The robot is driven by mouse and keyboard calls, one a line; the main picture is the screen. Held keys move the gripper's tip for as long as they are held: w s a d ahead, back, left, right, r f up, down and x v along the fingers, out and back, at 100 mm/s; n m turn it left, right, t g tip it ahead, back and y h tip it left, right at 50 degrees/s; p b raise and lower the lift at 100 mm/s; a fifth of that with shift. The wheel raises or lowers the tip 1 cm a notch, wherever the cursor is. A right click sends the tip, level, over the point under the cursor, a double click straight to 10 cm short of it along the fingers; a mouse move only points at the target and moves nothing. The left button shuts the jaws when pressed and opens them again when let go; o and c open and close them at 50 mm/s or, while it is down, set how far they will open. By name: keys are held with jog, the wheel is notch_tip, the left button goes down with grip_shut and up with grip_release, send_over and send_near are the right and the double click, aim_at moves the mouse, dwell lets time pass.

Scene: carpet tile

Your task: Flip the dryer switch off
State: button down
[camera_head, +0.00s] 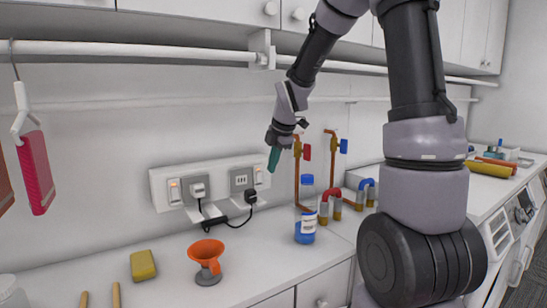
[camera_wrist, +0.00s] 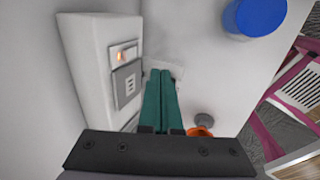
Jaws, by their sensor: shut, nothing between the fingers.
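A white switch panel (camera_head: 212,184) is on the wall above the counter. It has a left switch (camera_head: 174,191) and a right switch (camera_head: 258,176), both with an orange light showing. I cannot tell which one is for the dryer. My gripper (camera_head: 273,160) is shut and empty, with its teal fingers pointing down just right of the right switch. In the wrist view, the closed fingers (camera_wrist: 161,100) are beside the panel (camera_wrist: 92,65), to the right of a lit switch (camera_wrist: 124,55) and a grey socket (camera_wrist: 127,84). Contact with the switch is not visible.
Plugs with black cords hang below the panel. A blue-capped bottle (camera_head: 305,215) and copper pipes with red and blue taps (camera_head: 332,150) stand right of my gripper. An orange funnel (camera_head: 207,257) and yellow sponge (camera_head: 143,265) are on the counter (camera_head: 240,270).

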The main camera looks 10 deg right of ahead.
aim_at(259, 175)
jog(key=w+a+f, duration=0.1)
jog(key=w+f, duration=0.2)
jog(key=w, duration=0.2)
jog(key=shift+w+a+f, duration=0.35)
jog(key=shift+a+f, duration=0.05)
jog(key=shift+w+a+r, duration=0.1)
jog(key=shift+w+a, duration=0.05)
jog(key=shift+w, duration=0.15)
jog(key=shift+r, duration=0.1)
jog(key=shift+r, duration=0.75)
